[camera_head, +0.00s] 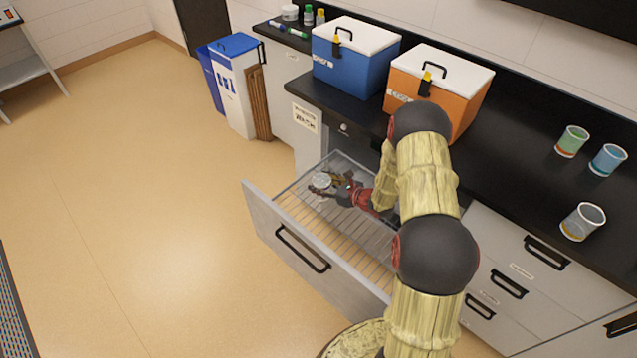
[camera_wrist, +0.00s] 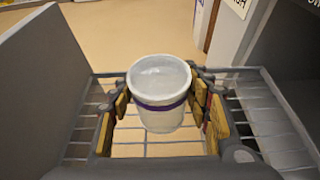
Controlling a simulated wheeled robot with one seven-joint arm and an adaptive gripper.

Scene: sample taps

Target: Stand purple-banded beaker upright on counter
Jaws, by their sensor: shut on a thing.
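The purple-banded beaker (camera_wrist: 160,105) shows in the wrist view as a pale cup with a purple band, its open rim up. My gripper (camera_wrist: 161,108) is shut on it, with a finger on each side. In the head view the beaker (camera_head: 321,180) is at the tip of my gripper (camera_head: 327,184), over the open wire drawer (camera_head: 264,222). I cannot tell whether its base touches the wires. The black counter (camera_head: 520,165) runs above and to the right of the drawer.
A blue cooler (camera_head: 352,68) and an orange cooler (camera_head: 405,101) stand on the counter. Bare counter lies between the orange cooler and these beakers. The drawer walls surround my gripper.

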